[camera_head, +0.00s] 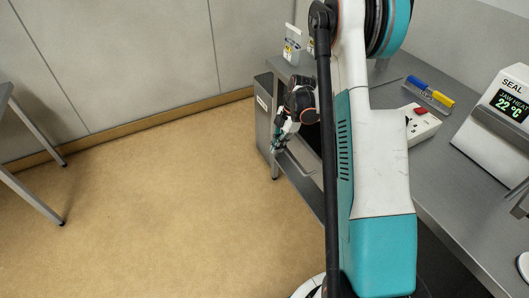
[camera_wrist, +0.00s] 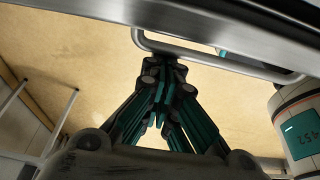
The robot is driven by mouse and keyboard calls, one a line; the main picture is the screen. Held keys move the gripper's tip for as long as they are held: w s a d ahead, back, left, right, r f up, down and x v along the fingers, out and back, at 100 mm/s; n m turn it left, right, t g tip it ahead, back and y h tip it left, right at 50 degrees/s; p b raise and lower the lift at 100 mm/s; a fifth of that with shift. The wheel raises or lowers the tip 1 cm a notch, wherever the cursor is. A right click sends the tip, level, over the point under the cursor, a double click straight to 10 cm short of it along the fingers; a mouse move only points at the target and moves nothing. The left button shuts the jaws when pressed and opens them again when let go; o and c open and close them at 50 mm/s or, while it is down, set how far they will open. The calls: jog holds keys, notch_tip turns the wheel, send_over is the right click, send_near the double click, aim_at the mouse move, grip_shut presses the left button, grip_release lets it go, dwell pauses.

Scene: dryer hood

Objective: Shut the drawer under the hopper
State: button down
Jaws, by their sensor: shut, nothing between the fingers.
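My gripper (camera_head: 279,146) is low beside the bench's left edge in the head view, partly behind my own arm. In the wrist view my gripper (camera_wrist: 160,122) has its fingers drawn together with nothing between them. A curved metal bar handle (camera_wrist: 215,62) runs across the top of the wrist view, close to the fingers; I cannot tell whether they touch it. A grey metal front (camera_head: 263,118) stands at the bench's left side, with my gripper just right of it; it may be the drawer. My arm hides much of this area, and the hopper is not clearly seen.
The tan floor (camera_head: 170,200) is open. A metal-legged table (camera_head: 25,130) stands far left.

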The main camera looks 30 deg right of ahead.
jog(key=shift+d, duration=1.35)
